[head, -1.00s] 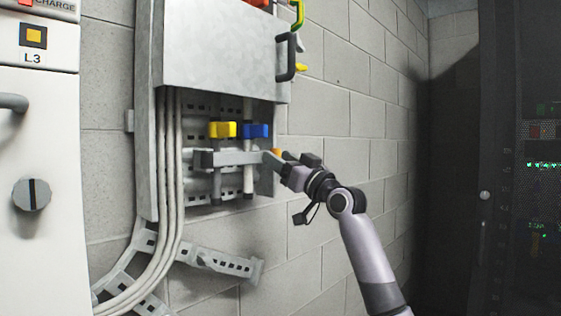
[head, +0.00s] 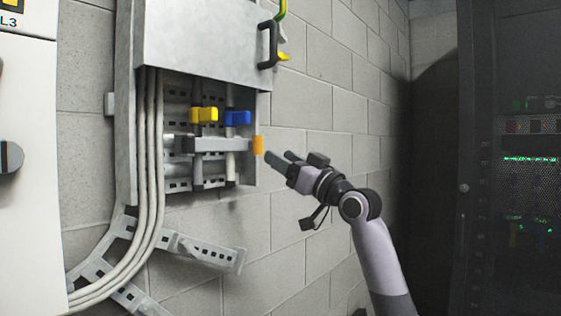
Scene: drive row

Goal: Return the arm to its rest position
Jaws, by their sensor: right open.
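My right gripper (head: 280,158) is open and empty. Its two dark fingers point left at the orange tip (head: 258,145) of a grey horizontal bar (head: 222,145) in the wall box. A small gap shows between the fingertips and the orange tip. My right arm (head: 375,240) comes up from the bottom right, in front of the block wall. My left gripper is not in view.
The grey wall box (head: 205,42) has a dark handle (head: 267,45) at its right edge. Inside are a yellow clamp (head: 204,115) and a blue clamp (head: 237,118). Pale cables (head: 150,200) run down the left. A dark server rack (head: 475,160) stands right. Bare block wall lies between.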

